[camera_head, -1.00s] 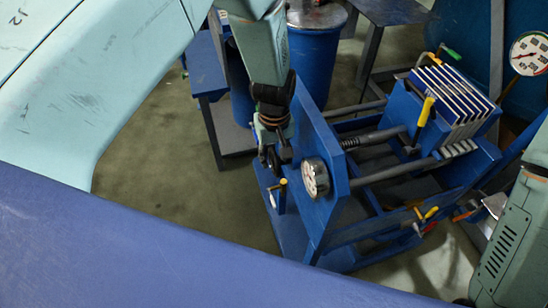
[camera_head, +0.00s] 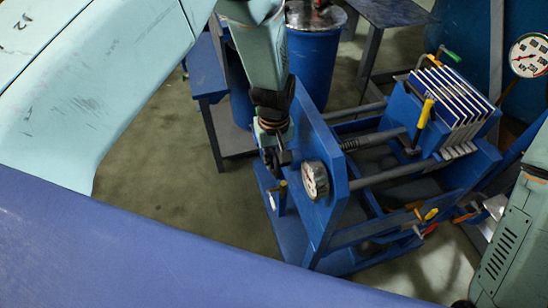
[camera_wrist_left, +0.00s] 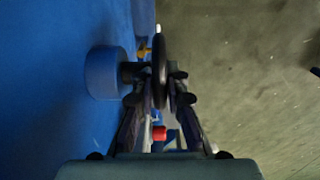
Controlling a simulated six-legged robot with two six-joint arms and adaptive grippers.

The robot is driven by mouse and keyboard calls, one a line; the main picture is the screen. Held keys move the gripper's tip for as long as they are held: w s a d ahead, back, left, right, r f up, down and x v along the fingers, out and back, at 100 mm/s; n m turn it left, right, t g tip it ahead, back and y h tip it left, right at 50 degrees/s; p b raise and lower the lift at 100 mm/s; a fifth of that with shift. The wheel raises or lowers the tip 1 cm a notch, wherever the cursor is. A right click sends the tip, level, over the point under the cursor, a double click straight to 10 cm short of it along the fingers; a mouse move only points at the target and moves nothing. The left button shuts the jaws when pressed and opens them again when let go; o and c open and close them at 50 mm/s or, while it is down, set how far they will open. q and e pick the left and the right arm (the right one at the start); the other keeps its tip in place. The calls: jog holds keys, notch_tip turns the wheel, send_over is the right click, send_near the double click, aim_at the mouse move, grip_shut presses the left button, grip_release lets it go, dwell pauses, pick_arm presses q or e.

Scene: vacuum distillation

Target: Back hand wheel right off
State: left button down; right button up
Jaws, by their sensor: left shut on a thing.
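The hand wheel (camera_wrist_left: 160,68) shows edge-on in the left wrist view as a thin dark disc. It stands on a short dark shaft from a round blue hub (camera_wrist_left: 105,73) on a blue wall. My left gripper (camera_wrist_left: 161,85) has one finger on each side of the disc and is shut on it. In the head view my left gripper (camera_head: 276,160) is at the left face of the blue press frame (camera_head: 318,122), where it hides most of the wheel. My right gripper is out of view; only part of my right arm shows at the right edge.
A pale plate stack (camera_head: 455,92) and a yellow-handled valve (camera_head: 425,112) are on the right. A blue drum (camera_head: 312,60) stands behind. The floor (camera_head: 165,155) to the left is clear.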

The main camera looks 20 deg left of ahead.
pick_arm(q)
jog(key=shift+w+a+g+h+p, duration=0.15)
jog(key=shift+g+h+p, duration=0.2)
jog(key=shift+g+h, duration=0.25)
jog(key=shift+w+f+g+b, duration=0.15)
jog(key=shift+g+b, duration=0.15)
jog(key=shift+g, duration=0.2)
jog(key=shift+g+h+b, duration=0.5)
jog(key=shift+g+h, duration=0.1)
jog(key=c, duration=1.4)
grip_release()
jog(key=shift+o, duration=0.2)
jog(key=shift+a+r, duration=0.1)
jog(key=shift+r, duration=0.1)
